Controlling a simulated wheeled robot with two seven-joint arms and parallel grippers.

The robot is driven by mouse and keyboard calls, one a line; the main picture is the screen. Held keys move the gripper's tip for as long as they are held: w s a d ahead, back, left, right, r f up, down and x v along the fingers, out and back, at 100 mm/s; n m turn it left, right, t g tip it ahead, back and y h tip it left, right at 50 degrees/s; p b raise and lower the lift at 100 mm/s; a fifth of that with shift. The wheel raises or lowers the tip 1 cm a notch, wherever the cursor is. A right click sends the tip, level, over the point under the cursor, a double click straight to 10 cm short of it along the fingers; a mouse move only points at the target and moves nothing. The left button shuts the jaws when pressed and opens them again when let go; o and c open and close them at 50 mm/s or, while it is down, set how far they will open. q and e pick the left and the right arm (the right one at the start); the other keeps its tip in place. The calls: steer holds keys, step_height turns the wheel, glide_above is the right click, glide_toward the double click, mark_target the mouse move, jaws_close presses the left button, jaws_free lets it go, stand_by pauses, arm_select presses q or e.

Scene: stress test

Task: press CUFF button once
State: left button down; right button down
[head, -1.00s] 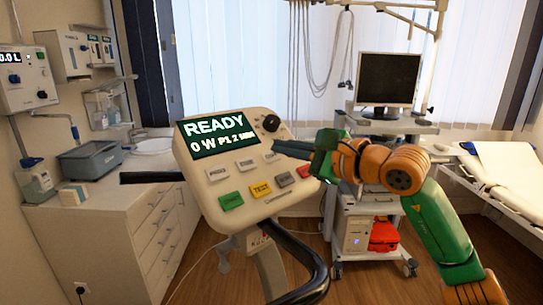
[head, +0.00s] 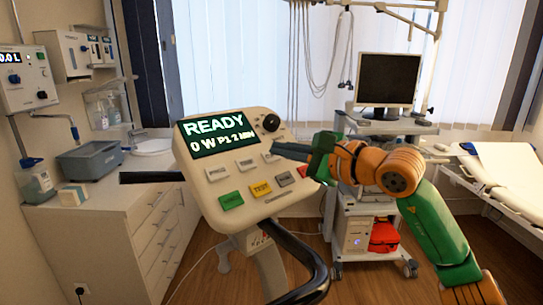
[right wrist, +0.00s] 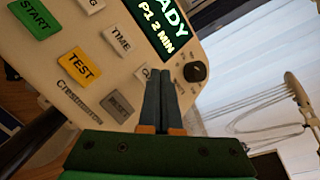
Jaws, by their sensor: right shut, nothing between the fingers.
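The control panel (head: 232,215) is a tilted cream console with a green-lit screen (head: 218,134) reading READY, 0 W, P1 2 MIN. The grey CUFF button (head: 270,157) sits at the right end of the upper button row. My right gripper (head: 277,149) is shut and empty, its dark fingertips at the panel's right side by this button. In the right wrist view the fingers (right wrist: 160,76) cover most of the CUFF button (right wrist: 142,73); only its left part shows. I cannot tell whether they touch it. My left gripper is not in view.
Neighbouring buttons are TIME (right wrist: 117,39), TEST (right wrist: 79,67) and RESET (right wrist: 117,106), plus a round black knob (right wrist: 195,71). A black curved handle (head: 309,262) rises below the panel. A cart with a monitor (head: 388,79) stands behind my right arm.

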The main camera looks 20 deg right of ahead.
steer(key=shift+w+a+f, duration=0.1)
steer(key=shift+w+f, duration=0.05)
steer(key=shift+f, duration=0.15)
stand_by(0.5)
steer(key=shift+r, duration=0.1)
steer(key=shift+s+r, duration=0.35)
steer(key=shift+r, duration=0.15)
steer(key=shift+r, duration=0.1)
steer(key=shift+s+d+r+p, duration=0.3)
steer(key=shift+r+p, duration=0.2)
steer(key=shift+r, duration=0.05)
steer(key=r, duration=0.1)
steer(key=s, duration=0.1)
steer(key=s+r+p, duration=0.1)
steer(key=shift+s+d+r, duration=0.2)
steer(key=shift+d+r, duration=0.05)
steer(key=shift+r, duration=0.1)
